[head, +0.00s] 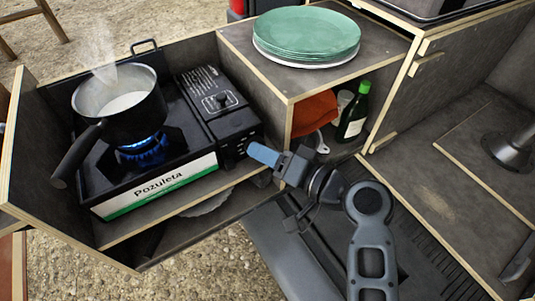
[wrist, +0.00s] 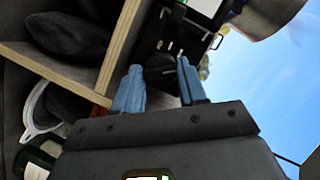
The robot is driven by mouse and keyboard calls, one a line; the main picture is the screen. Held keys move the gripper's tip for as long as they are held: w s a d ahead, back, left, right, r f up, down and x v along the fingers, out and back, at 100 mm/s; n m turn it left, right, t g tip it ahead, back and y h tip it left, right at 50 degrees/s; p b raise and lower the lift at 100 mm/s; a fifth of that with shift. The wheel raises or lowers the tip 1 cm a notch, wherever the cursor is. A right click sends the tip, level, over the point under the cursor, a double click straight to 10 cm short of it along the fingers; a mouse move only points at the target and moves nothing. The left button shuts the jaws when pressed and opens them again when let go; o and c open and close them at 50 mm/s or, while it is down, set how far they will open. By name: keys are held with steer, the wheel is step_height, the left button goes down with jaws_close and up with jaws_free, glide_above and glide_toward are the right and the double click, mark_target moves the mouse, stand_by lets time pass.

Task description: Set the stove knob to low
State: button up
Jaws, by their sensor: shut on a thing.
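The black camp stove (head: 148,172) stands in the left compartment, with a blue flame burning under a steel pot (head: 118,108) of white, steaming liquid. My gripper (head: 262,153) is at the right end of the stove's front, its blue fingertips at the control panel. The wrist view shows the two blue fingers (wrist: 160,92) on either side of the dark round stove knob (wrist: 160,69), shut on it. In the head view the fingers hide the knob. I cannot read its setting.
The pot's black handle (head: 77,155) juts out past the stove's front left. Green plates (head: 306,32) sit on the shelf top to the right. Under it are an orange cloth (head: 314,112) and a green bottle (head: 354,112), close to my gripper.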

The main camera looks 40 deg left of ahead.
steer(key=shift+f, duration=0.1)
steer(key=o, duration=1.1)
steer(key=shift+c, duration=0.2)
steer(key=shift+d, duration=0.1)
steer(key=v, duration=0.7)
steer(key=shift+d, duration=0.3)
steer(key=shift+s, duration=0.1)
